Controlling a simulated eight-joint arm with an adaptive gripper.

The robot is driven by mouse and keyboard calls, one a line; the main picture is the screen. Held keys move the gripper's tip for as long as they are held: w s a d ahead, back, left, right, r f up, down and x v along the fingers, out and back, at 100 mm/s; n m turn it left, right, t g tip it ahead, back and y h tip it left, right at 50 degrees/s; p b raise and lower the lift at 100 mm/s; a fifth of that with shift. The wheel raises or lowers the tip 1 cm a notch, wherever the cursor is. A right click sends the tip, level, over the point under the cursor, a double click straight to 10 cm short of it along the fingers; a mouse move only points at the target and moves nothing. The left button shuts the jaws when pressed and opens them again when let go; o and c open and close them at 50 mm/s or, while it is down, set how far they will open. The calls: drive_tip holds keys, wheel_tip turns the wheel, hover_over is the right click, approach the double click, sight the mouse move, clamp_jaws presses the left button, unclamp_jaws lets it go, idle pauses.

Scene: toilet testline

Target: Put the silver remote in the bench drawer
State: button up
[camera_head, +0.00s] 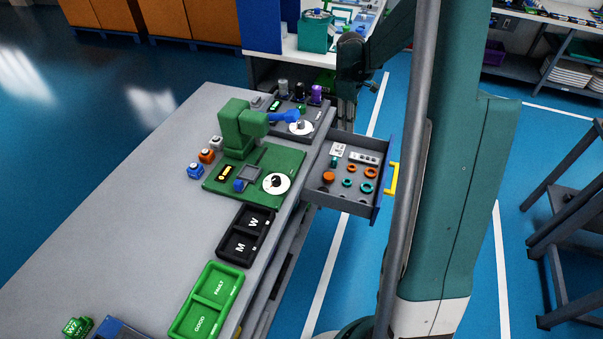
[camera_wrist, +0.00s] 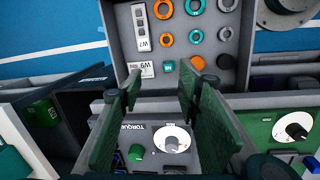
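The bench drawer (camera_head: 346,190) stands pulled out from the bench's right side in the head view; it also fills the top middle of the wrist view (camera_wrist: 179,40). A slim silver-grey piece with dark buttons, apparently the silver remote (camera_head: 364,158), lies inside it among rings; it also shows in the wrist view (camera_wrist: 139,25). My gripper (camera_wrist: 157,88) is open in the wrist view, its two green-padded fingers apart with nothing seen between them. The fingers appear over the drawer's near edge; their height is unclear. I cannot make out the gripper in the head view.
The drawer also holds several orange and teal rings and white labelled pieces. The bench (camera_head: 120,190) bears a green fixture board (camera_head: 290,163), a torque tray (camera_head: 322,124), a black tray (camera_head: 247,236) and a green tray (camera_head: 207,300). The bench's left side is largely clear.

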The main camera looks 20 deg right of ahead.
drive_tip(key=s+a+r+m+t, duration=0.2)
drive_tip(key=s+a+r, duration=0.4)
drive_tip(key=a+r, duration=0.3)
drive_tip(key=s+a+r+m+t, duration=0.1)
drive_tip(key=s+a+r, duration=0.5)
drive_tip(key=a, duration=0.4)
drive_tip(key=s+a+r+m+t+y, duration=0.1)
drive_tip(key=s+a+m+t, duration=0.2)
drive_tip(key=s+a, duration=1.2)
drive_tip(key=s+m, duration=0.1)
drive_tip(key=s, duration=0.1)
drive_tip(key=shift+s+t+y, duration=0.3)
drive_tip(key=shift+s+t, duration=0.1)
